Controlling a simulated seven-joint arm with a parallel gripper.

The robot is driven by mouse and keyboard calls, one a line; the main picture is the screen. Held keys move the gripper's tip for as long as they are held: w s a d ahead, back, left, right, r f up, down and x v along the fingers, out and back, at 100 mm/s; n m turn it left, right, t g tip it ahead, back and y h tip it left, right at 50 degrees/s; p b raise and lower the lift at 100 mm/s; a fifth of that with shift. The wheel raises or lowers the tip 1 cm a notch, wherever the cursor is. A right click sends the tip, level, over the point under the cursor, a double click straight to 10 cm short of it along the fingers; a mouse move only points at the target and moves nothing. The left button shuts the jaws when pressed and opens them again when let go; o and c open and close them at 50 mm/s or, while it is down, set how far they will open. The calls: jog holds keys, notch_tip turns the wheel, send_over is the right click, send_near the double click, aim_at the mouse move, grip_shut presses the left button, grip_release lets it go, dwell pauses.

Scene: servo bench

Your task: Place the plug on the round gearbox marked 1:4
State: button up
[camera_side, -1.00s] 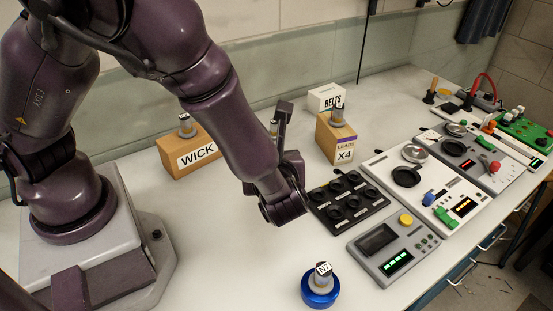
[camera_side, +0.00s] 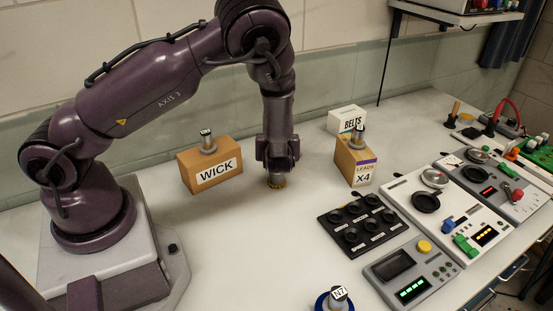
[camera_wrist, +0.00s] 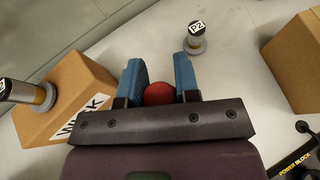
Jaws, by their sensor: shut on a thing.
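My gripper (camera_side: 277,168) points straight down over the bench, between the WICK box and the LEADS box. In the wrist view its two blue fingers (camera_wrist: 159,80) are closed on a red rounded thing (camera_wrist: 158,93), mostly hidden by the fingers and palm. In the side view a gold-brown round piece (camera_side: 277,183) shows just under the fingertips, close to the bench; I cannot tell whether it is part of the held thing. I cannot read a 1:4 mark on anything, so I cannot tell which thing is that gearbox.
The WICK box (camera_side: 212,175) and the LEADS X4 box (camera_side: 355,165) each carry a small metal cylinder. A cylinder labelled P2 (camera_wrist: 196,40) stands beyond my fingers. An N7 cylinder stands on a blue round base (camera_side: 322,303). A black socket block (camera_side: 357,225) and instruments fill the right.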

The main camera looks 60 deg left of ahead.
jog(key=shift+f, duration=2.05)
jog(key=shift+f, duration=0.1)
jog(key=o, duration=1)
jog(key=shift+f, duration=0.1)
jog(key=shift+c, duration=0.2)
